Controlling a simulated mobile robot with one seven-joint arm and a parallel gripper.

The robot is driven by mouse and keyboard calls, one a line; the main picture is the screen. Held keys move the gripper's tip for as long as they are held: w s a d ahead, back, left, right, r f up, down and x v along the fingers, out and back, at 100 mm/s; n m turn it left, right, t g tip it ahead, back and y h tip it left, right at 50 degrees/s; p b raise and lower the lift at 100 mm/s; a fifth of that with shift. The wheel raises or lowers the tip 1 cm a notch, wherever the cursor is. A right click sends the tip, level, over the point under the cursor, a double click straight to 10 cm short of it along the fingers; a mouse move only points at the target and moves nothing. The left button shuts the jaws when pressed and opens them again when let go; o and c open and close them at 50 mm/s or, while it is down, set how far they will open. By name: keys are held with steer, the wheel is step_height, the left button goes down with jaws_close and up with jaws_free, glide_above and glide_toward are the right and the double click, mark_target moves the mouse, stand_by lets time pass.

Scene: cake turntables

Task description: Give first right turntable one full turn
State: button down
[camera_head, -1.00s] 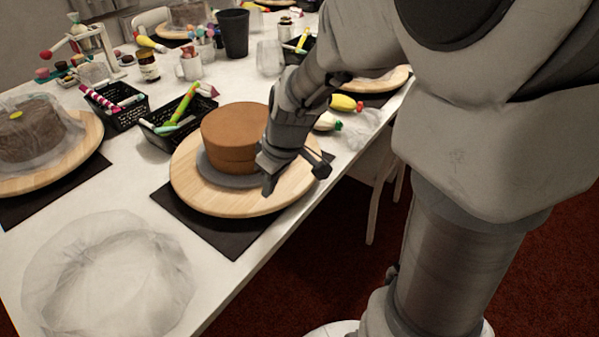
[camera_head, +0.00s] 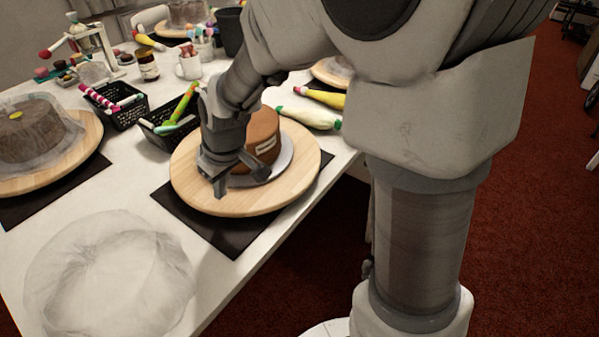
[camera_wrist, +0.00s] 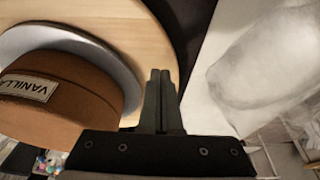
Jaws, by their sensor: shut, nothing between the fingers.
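The right turntable (camera_head: 300,178) is a round wooden disc on a dark square mat (camera_head: 225,238) at the table's front edge in the head view. It also fills the upper left of the wrist view (camera_wrist: 125,28). On it a brown cake (camera_head: 262,128) stands on a grey board (camera_head: 283,160). A label reading "VANILLA" (camera_wrist: 32,90) shows on the cake's side. My gripper (camera_head: 218,185) is shut and empty, over the left front part of the disc, beside the cake. In the wrist view its closed fingers (camera_wrist: 160,85) lie near the disc's rim. I cannot tell whether they touch it.
A crumpled clear cover (camera_head: 105,275) lies on the table at front left. A second turntable (camera_head: 85,150) with a covered cake stands at the left. Black baskets (camera_head: 125,117) stand behind, and piping bags (camera_head: 310,118) lie at the right.

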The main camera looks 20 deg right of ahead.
mark_target(250, 203)
steer(key=shift+f, duration=0.2)
steer(key=shift+f+b, duration=1.1)
steer(key=shift+f, duration=0.2)
steer(key=shift+s+d+r+p, duration=0.15)
steer(key=shift+s+d, duration=0.15)
steer(key=shift+d, duration=0.4)
steer(key=shift+s+d+f+p, duration=0.15)
steer(key=shift+s+d, duration=0.1)
steer(key=shift+d, duration=0.4)
steer(key=shift+r, duration=0.1)
steer(key=shift+s+d, duration=0.15)
steer(key=shift+d, duration=0.6)
steer(key=shift+s+d, duration=0.15)
steer(key=shift+d, duration=0.6)
